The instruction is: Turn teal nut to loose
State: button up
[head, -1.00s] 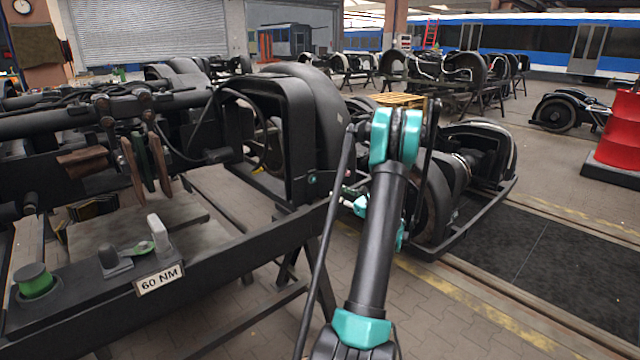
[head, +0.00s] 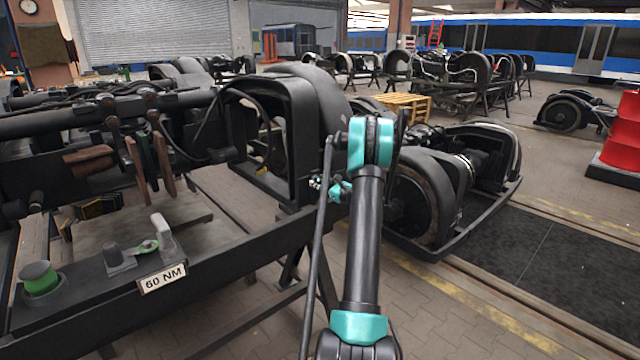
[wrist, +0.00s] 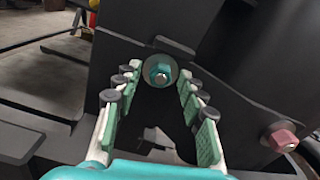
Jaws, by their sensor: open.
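The teal nut (wrist: 160,72) sits on a round grey washer on a dark frame face in the wrist view, with a bolt end showing at its centre. My gripper (wrist: 160,80) is open. Its two green-padded fingers stand to the left and right of the nut, with the fingertips close to it. I cannot tell whether the pads touch it. In the head view my gripper (head: 332,188) is at the right end of the dark bogie frame (head: 220,245), and I cannot make out the nut there.
A pink nut (wrist: 282,138) is on the frame at lower right in the wrist view. In the head view a "60 NM" plate (head: 162,278) and a green knob (head: 40,277) are on the near beam. Another bogie (head: 450,185) stands close on the right.

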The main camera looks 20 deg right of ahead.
grip_shut()
